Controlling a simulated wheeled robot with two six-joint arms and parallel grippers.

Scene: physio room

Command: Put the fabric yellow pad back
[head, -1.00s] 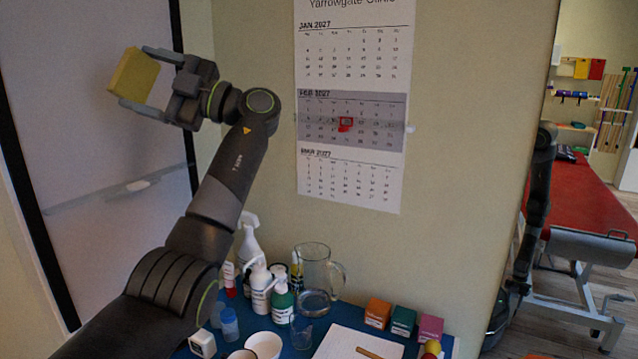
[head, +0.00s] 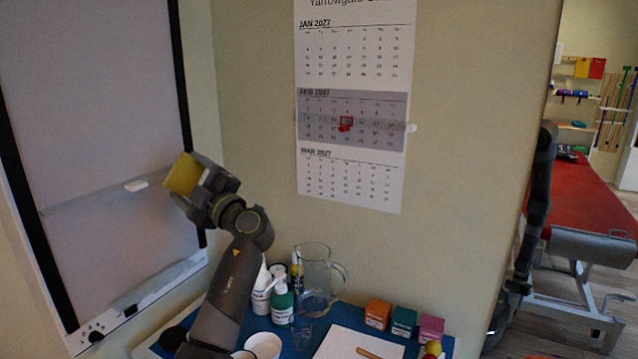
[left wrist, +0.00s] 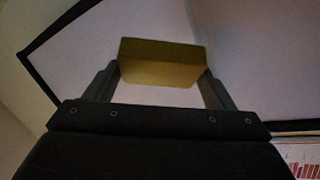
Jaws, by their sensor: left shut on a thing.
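The yellow pad (head: 184,174) is a small block, held in my left gripper (head: 190,184) in front of the board on the left wall. In the left wrist view the yellow pad (left wrist: 160,62) sits between the two fingers of my left gripper (left wrist: 160,75), which are shut on it. The pale board (head: 100,110) has a dark frame and a ledge (head: 170,275) along its lower edge. The pad appears apart from the board, though the exact gap is hard to tell. My right arm (head: 530,220) shows at the right; its gripper cannot be made out.
A blue-topped table (head: 300,343) stands below, with a glass jug (head: 315,270), bottles (head: 281,304), a white bowl (head: 264,345) and small boxes (head: 403,321). A wall calendar (head: 352,120) hangs in the middle. A red treatment bed (head: 585,200) is beyond the wall at right.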

